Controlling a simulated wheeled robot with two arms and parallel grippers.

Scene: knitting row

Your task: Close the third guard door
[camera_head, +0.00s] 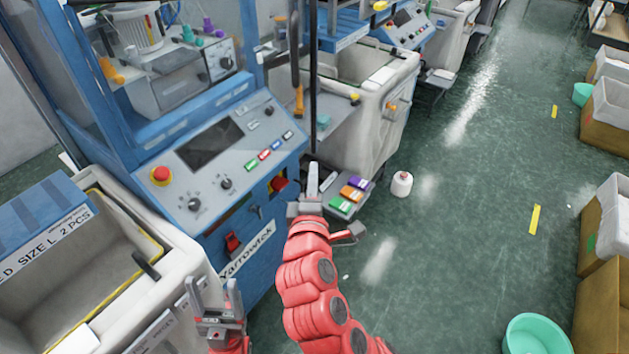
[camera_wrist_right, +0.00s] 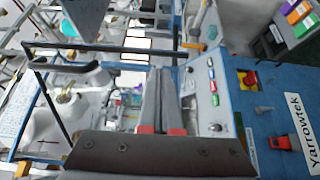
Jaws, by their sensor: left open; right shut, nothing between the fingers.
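A guard door (camera_head: 313,75) of the blue knitting machine shows nearly edge-on in the head view, as a thin dark upright standing out from the frame, with a dark bar handle (camera_head: 294,45) beside it. It stands open. I cannot tell its number in the row. My right gripper (camera_head: 313,180) is shut and empty, just below the door's lower end in the picture; contact cannot be told. In the right wrist view its closed fingers (camera_wrist_right: 160,100) point toward dark bars (camera_wrist_right: 100,47). My left gripper (camera_head: 215,300) is open and empty, low by the white bin.
The control panel (camera_head: 215,150) with red stop buttons is left of my right arm. A white bin (camera_head: 185,255) stands at lower left. A tray of coloured boxes (camera_head: 350,195) and a yarn cone (camera_head: 402,184) are right of the gripper. The green aisle floor (camera_head: 460,220) is mostly clear.

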